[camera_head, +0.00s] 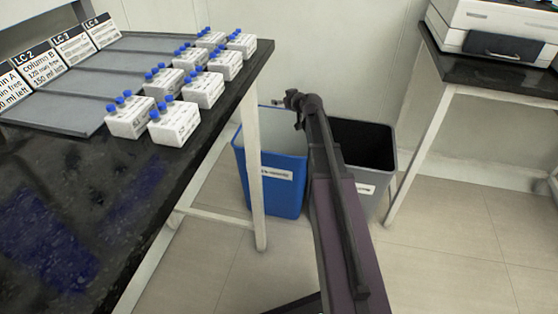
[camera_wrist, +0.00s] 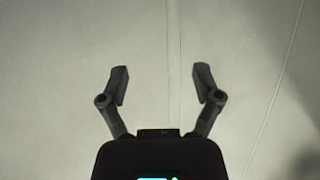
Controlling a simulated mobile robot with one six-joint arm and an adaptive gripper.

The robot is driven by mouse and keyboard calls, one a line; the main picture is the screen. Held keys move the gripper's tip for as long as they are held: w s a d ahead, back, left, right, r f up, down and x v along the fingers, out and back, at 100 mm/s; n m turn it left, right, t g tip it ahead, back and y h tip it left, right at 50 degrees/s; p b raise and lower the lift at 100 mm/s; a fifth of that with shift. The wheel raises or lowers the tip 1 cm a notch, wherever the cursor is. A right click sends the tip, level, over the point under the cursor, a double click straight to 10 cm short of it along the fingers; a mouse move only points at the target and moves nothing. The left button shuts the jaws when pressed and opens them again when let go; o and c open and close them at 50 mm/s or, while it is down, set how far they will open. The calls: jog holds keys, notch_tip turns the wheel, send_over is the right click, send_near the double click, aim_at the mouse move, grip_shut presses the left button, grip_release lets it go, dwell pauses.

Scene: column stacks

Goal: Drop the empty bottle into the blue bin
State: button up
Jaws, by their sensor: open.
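The blue bin (camera_head: 275,193) stands on the floor beside the bench, with a white label on its front. Its opening faces up, and I see no bottle in the part of its inside that shows. My gripper (camera_wrist: 161,78) is open, with nothing between its fingers in the wrist view. In the head view my arm reaches out over the bins, and its end covers part of the blue bin's right side. I cannot make out a single empty bottle in either view.
A grey bin (camera_head: 376,203) with a dark inside stands right of the blue one. A black bench (camera_head: 75,200) at left holds several white blocks (camera_head: 175,124) with blue caps and label cards (camera_head: 38,75). A printer (camera_head: 495,30) sits on a table at right. The floor in front is clear.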

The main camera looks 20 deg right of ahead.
jog(key=a+r+p, duration=0.3)
jog(key=r+p, duration=1)
jog(key=s+a+r+n+y+p, duration=0.1)
jog(key=a+r+p, duration=0.2)
jog(key=r+p, duration=1.1)
jog(key=shift+a+r, duration=0.2)
jog(key=shift+r, duration=0.1)
dwell(0.6)
dwell(1.0)
